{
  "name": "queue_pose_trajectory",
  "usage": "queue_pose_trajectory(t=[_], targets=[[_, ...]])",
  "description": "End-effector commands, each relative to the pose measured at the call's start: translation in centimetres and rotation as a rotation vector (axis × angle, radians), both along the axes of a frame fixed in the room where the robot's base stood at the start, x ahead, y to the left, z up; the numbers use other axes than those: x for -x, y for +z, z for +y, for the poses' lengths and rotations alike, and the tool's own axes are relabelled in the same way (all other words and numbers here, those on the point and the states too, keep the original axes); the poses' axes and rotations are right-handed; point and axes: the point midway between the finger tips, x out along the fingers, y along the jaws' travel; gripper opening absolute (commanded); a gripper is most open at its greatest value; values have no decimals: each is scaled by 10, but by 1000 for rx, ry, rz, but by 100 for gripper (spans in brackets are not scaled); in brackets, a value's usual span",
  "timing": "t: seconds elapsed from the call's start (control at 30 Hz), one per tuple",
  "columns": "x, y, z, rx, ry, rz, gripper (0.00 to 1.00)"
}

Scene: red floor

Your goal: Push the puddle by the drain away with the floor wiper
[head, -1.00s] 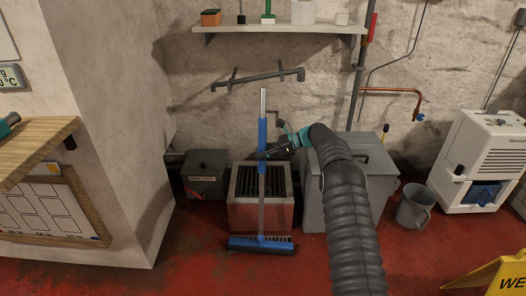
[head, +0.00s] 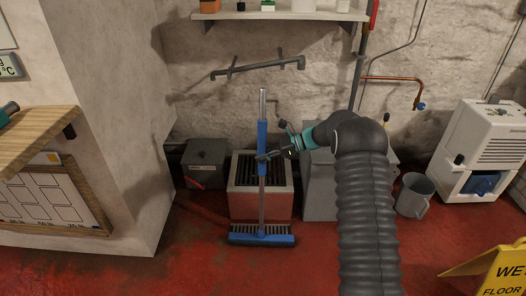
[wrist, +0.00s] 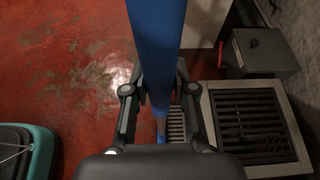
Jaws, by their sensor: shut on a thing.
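The floor wiper (head: 262,207) stands nearly upright, with a blue and grey pole and a wide blue head (head: 262,240) at floor level. My gripper (head: 268,156) is shut on the pole's upper half. In the wrist view, the fingers of my gripper (wrist: 158,92) close on either side of the blue pole (wrist: 157,40). A narrow slotted grate, perhaps the drain (wrist: 176,125), shows beside the pole. A shiny, mottled wet patch (wrist: 98,75) lies on the red floor left of the pole; its edges are unclear. The wiper head is hidden or unclear in the wrist view.
A grated box (head: 240,203) stands directly behind the wiper, with a dark grey box (head: 205,160) to its left. A bucket (head: 413,195), a white dehumidifier (head: 490,150) and a yellow wet-floor sign (head: 500,268) are at right. A wall corner (head: 125,150) bounds the left.

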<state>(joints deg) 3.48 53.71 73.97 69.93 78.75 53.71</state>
Motion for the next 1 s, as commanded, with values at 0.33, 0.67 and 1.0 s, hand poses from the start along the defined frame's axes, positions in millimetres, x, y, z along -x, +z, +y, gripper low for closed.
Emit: queue_pose_trajectory(t=[0.33, 0.67, 1.0], targets=[[6, 14, 0, -2, 0, -5, 0], [6, 46, 0, -3, 0, -4, 0], [6, 77, 0, -2, 0, -5, 0]])
